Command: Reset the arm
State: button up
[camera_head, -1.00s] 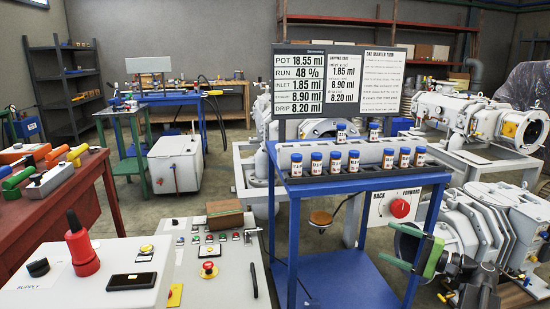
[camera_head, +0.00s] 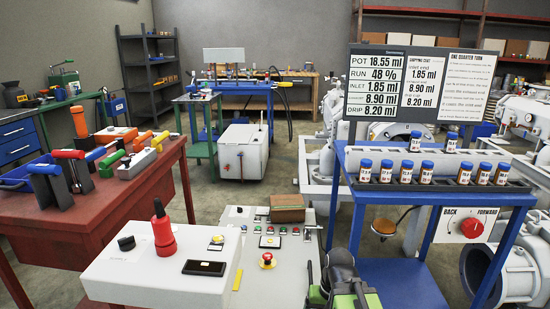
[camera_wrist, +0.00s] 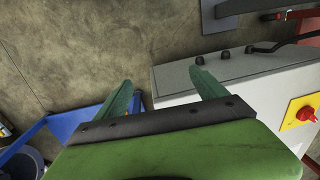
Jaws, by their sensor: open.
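My gripper (camera_wrist: 163,88) is open in the wrist view, its two green fingers spread well apart with nothing between them. Behind the fingers lie a bare concrete floor and the edge of a grey cabinet. In the head view, part of my arm (camera_head: 345,284), dark and green, shows low at the bottom, in front of the blue cart. The fingertips cannot be made out in that view.
A blue cart (camera_head: 436,193) carries several bottles at right. A red table (camera_head: 105,190) with coloured-handled tools is at left. Grey floor shows between them.

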notch_tip(320, 180, up, 38)
jog(key=d+h+p, duration=0.1)
jog(key=d+p, duration=0.2)
jog(key=p, duration=3.5)
jog(key=shift+n, duration=0.3)
jog(key=shift+w+a+f, duration=0.1)
